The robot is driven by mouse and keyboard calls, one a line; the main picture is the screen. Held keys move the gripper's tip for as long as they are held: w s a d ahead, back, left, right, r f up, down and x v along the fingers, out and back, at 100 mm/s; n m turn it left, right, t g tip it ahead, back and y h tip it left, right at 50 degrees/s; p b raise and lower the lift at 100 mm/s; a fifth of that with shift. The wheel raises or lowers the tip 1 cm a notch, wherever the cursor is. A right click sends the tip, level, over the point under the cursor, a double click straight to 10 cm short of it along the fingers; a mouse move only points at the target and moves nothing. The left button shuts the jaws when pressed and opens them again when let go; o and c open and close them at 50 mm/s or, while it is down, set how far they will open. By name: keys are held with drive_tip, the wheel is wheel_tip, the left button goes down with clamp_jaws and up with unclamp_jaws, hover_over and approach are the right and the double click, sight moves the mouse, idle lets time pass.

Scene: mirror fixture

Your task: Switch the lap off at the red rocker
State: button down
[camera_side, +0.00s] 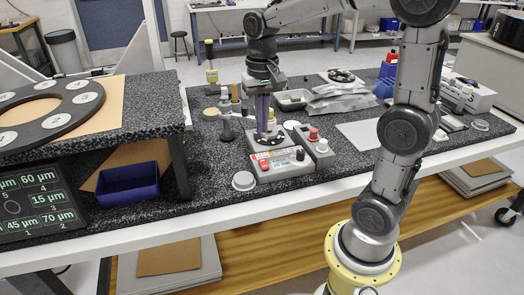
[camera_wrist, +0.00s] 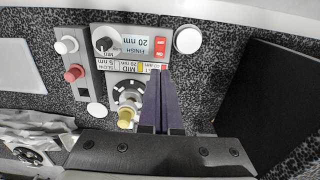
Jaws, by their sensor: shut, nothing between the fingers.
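A grey control box (camera_side: 280,165) with a black knob (camera_side: 299,154) and a red-and-white label stands on the speckled bench.
A yellow-tipped post (camera_wrist: 126,117) stands close to the fingers. A white round cap (camera_side: 244,181) is left of the control box. A tray (camera_side: 294,99) and clear bags lie behind. A raised speckled shelf (camera_side: 140,100) stands at left, a blue bin (camera_side: 128,183) below it.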

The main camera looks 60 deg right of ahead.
sight(262, 161)
wheel_tip(262, 161, down, 9)
drive_tip(key=shift+r, duration=0.15)
idle(0.4)
